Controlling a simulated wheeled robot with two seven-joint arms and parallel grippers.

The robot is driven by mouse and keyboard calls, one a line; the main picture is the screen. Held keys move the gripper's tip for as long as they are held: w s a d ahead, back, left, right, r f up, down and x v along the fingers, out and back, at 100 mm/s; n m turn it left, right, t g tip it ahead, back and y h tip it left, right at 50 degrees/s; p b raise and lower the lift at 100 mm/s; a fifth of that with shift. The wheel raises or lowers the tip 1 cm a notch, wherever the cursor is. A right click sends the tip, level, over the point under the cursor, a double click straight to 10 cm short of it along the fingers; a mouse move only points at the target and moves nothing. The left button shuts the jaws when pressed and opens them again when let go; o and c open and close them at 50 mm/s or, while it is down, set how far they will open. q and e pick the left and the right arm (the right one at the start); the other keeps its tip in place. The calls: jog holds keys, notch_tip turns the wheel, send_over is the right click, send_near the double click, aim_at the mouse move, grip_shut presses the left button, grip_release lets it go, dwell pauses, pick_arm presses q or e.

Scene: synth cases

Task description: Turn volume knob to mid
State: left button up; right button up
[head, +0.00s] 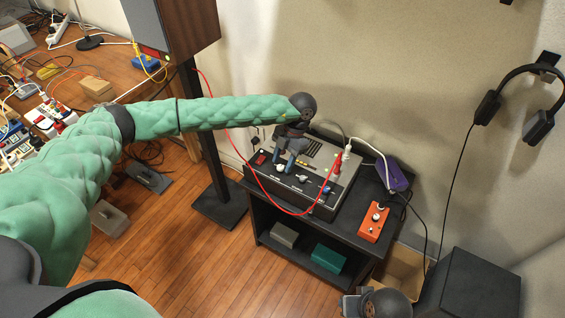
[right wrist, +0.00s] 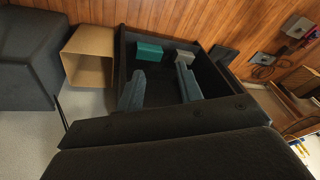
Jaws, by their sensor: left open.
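A dark amplifier-like box (head: 322,205) sits on a black shelf unit. Its sloped front panel carries a white-capped knob (head: 303,178) and a blue-capped knob (head: 327,190). The labels are too small to read, so I cannot tell which knob is the volume. My left gripper (head: 285,166) is open, pointing down over the left part of the panel, left of the white-capped knob. Its fingers hide whatever lies between them; contact is unclear. My right gripper shows in the right wrist view (right wrist: 159,82), open and empty, with the shelf unit beyond its fingers.
A red cable and a white cable plug into the box. An orange pedal (head: 373,222) and a purple box (head: 393,176) sit right of it. Green (head: 328,257) and grey (head: 284,235) boxes lie on the lower shelf. A speaker stand (head: 220,205) stands left.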

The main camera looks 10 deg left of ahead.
pick_arm(q)
jog(key=b+v, duration=0.1)
jog(key=v, duration=0.4)
jog(key=shift+w, duration=0.1)
jog(key=shift+v, duration=0.9)
pick_arm(e)
jog(key=a+f, duration=0.2)
jog(key=shift+w+a+f+y, duration=0.2)
jog(key=shift+w+f+y, duration=0.1)
jog(key=shift+w+d, duration=0.1)
